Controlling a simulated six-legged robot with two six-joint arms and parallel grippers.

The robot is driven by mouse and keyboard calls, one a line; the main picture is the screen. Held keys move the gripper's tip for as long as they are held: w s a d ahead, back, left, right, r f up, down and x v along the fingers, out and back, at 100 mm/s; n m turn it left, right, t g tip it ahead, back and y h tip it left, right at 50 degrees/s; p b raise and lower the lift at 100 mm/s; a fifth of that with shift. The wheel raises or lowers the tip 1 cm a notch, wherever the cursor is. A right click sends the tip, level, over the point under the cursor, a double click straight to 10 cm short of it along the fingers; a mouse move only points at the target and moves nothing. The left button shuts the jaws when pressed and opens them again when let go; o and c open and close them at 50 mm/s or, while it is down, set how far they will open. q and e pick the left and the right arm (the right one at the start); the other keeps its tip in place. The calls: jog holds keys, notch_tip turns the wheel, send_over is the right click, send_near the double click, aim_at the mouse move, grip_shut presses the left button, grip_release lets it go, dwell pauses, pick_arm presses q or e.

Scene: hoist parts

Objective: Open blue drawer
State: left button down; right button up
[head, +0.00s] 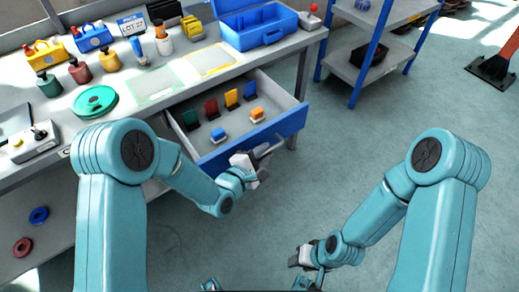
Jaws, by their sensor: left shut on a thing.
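The blue drawer (291,121) stands pulled out from under the workbench, its inside showing. Inside it are several upright coloured pieces, green, red, yellow and blue, plus a small blue block (218,135) and a small orange block (257,114). My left gripper (262,163) is at the drawer's front, shut on the drawer handle (270,150). My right gripper (297,259) is low over the floor, apart from the drawer; its fingers are too small to tell open from shut.
The workbench (140,106) holds a green round dish (95,101), several coloured bottles and an open blue toolbox (258,27). A shelf rack (366,62) with blue posts stands at the upper right. Blue and red rings show at the lower left. The floor (330,170) right of the drawer is clear.

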pick_arm(q)
jog(key=shift+s+d, duration=0.75)
jog(key=shift+s, duration=0.3)
jog(key=c, duration=1.4)
grip_release()
jog(key=shift+s, duration=0.1)
jog(key=p+v, duration=1)
jog(key=v, duration=0.6)
jog(key=shift+r, duration=0.15)
jog(key=shift+a, duration=0.1)
